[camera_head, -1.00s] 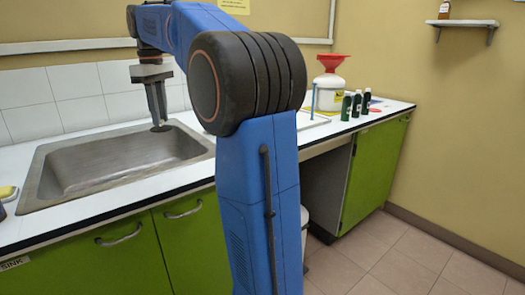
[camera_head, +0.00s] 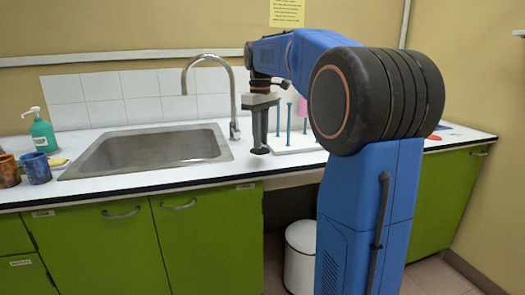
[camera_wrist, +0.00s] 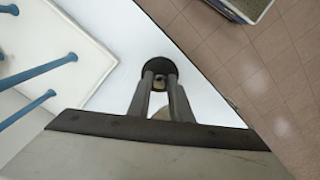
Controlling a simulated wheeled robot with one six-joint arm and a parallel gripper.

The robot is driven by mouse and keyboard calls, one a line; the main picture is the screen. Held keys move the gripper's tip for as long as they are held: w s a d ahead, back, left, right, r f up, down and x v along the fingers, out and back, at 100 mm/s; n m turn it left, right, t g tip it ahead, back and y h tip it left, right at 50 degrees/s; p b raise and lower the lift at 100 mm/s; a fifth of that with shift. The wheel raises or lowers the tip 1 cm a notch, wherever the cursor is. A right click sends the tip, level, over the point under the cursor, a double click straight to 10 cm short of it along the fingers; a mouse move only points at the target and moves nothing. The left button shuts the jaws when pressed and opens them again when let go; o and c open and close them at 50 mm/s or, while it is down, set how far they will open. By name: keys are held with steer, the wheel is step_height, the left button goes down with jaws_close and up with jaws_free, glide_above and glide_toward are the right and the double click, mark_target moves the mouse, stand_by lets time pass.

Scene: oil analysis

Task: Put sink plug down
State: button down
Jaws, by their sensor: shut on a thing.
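The sink plug (camera_head: 260,151) is a small dark round disc at the lower end of my gripper (camera_head: 260,143). It also shows in the wrist view as a black disc (camera_wrist: 158,63) at the fingertips, with the fingers shut on it. The fingers point down over the white counter (camera_head: 225,172), just right of the steel sink (camera_head: 150,150). In the wrist view the plug lies over white counter near its front edge. I cannot tell whether the plug touches the counter.
A white rack with blue pegs (camera_head: 304,122) stands close right of my gripper. A curved tap (camera_head: 233,100) rises behind the sink. A green soap bottle (camera_head: 43,132), a blue mug (camera_head: 36,168) and a yellow sponge (camera_head: 58,162) stand left. A white bin (camera_head: 299,265) is below.

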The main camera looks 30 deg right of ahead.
mark_target(260, 150)
steer(key=shift+f, duration=2.1)
steer(key=shift+f, duration=0.1)
steer(key=c, duration=1.6)
jaws_free()
step_height(260, 150, up, 12)
steer(key=shift+r, duration=0.15)
